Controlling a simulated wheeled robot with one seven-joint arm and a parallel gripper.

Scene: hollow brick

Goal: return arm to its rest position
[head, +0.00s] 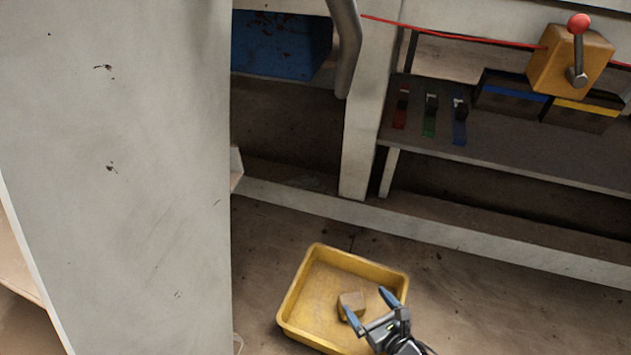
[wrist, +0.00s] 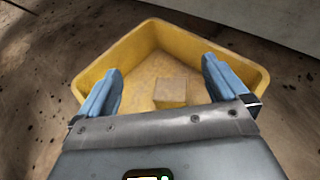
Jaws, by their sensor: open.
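My gripper (head: 370,306) is open above the yellow tray (head: 300,284) on the floor. In the wrist view my gripper (wrist: 160,88) shows two blue fingers spread wide with nothing between them. A small tan brick (head: 352,301) lies in the tray, and the wrist view shows the brick (wrist: 170,92) on the tray floor, beyond and between the fingers. The brick looks apart from both fingers. Whether it is hollow cannot be seen. The tray's rim (wrist: 190,34) also shows in the wrist view. My gripper hides the tray's near right part in the head view.
A tall pale panel (head: 120,150) fills the left. A shelf (head: 520,155) at right holds dark boxes with coloured stripes and several small coloured items. A yellow box with a red-knobbed lever (head: 579,24) is above it. Brown floor (head: 480,290) right of the tray is clear.

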